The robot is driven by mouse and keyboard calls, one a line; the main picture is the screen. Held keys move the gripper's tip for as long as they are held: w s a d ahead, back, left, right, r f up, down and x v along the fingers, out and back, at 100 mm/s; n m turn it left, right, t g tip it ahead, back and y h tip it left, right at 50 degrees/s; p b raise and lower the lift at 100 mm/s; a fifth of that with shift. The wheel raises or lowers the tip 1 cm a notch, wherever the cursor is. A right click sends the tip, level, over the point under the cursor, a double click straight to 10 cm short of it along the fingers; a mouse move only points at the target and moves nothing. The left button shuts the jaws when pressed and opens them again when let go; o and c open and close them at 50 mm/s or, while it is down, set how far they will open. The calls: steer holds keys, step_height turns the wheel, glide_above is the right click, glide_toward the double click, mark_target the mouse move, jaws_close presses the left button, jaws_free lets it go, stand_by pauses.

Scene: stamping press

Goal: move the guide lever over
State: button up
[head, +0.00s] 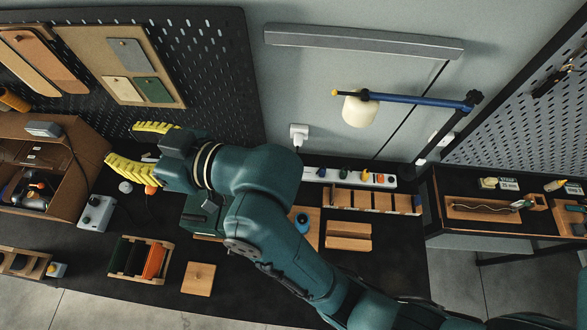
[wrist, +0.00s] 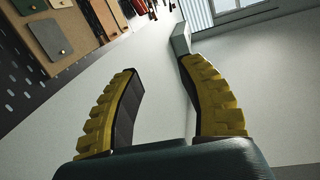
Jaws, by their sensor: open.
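My gripper (head: 122,142) is at the left in the head view, near the pegboard and above the back of the bench. Its two yellow ribbed fingers are spread, with nothing between them. In the wrist view the open fingers (wrist: 158,70) frame only wall and part of a long grey bar. A dark green body (head: 195,216), possibly the stamping press, stands on the bench below my arm and is largely covered by it. I cannot make out the guide lever in either view; my arm may hide it.
A brown open box (head: 88,178) stands left of my gripper, with a grey switch box (head: 96,213) beside it. A wooden rack (head: 138,260) with dark and orange plates and a wooden block (head: 198,279) sit in front. A lamp (head: 360,110) hangs right of my arm.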

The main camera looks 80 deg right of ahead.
steer(key=s+d+f+m+g+b, duration=0.15)
steer(key=s+d+f, duration=0.3)
steer(key=f, duration=0.45)
steer(key=s+d+f+m+g+b, duration=0.1)
steer(key=s+d+f+b, duration=0.2)
steer(key=d+f, duration=0.35)
steer(key=s+d+f+m+g+b, duration=0.1)
steer(key=s+d+f+m+b, duration=0.15)
steer(key=f, duration=0.75)
steer(key=s+f+m+t+y+b, duration=0.1)
steer(key=s+f+t+y+b, duration=0.35)
steer(key=s+f, duration=0.75)
steer(key=shift+m+h, duration=0.3)
steer(key=shift+h, duration=0.45)
steer(key=w+b, duration=0.1)
steer(key=w, duration=0.3)
steer(key=w+b, duration=0.1)
steer(key=w, duration=0.1)
steer(key=shift+r+b, duration=0.3)
steer(key=shift+w, duration=0.1)
steer(key=c, duration=0.7)
steer(key=shift+r, duration=0.1)
